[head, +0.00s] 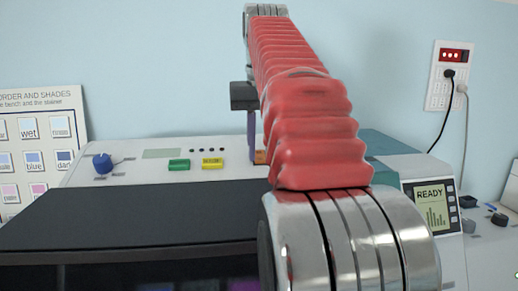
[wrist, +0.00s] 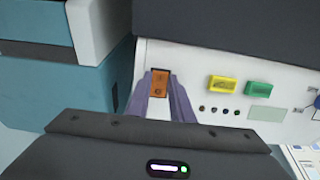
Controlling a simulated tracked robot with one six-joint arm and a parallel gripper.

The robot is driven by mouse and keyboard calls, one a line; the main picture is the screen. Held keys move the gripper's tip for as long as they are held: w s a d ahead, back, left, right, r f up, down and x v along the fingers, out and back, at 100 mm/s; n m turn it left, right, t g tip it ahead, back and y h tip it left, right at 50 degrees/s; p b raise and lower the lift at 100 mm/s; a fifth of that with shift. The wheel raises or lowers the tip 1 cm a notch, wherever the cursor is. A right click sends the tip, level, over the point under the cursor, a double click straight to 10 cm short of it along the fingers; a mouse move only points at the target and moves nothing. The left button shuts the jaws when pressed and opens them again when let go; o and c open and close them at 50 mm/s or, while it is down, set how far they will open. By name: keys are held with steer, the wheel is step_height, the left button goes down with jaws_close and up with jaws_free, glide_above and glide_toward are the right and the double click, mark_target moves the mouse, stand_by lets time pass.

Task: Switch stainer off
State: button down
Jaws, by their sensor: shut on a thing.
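The stainer is the white machine (head: 105,179) with a dark cover; its control panel (wrist: 200,65) also shows in the wrist view. An orange rocker switch (wrist: 160,78) with dark marks is set in the panel. Its edge shows low behind my arm in the head view (head: 261,157). My gripper (wrist: 160,90) has its two purple fingers on either side of the switch, shut on it. In the head view my gripper (head: 252,150) is partly hidden by my red-sleeved arm. I cannot tell which way the switch is tipped.
A yellow button (head: 212,164), a green button (head: 179,165) and a blue knob (head: 102,163) are on the panel, clear of the fingers. A device with a READY screen (head: 431,207) stands right. A wall outlet (head: 450,75) holds two cords. A shade chart (head: 40,140) stands left.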

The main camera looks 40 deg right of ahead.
steer(key=shift+w+d+g, duration=0.1)
steer(key=shift+d+g, duration=0.05)
steer(key=shift+g, duration=0.15)
steer(key=c, duration=1.6)
jaws_free()
steer(key=shift+o, duration=0.2)
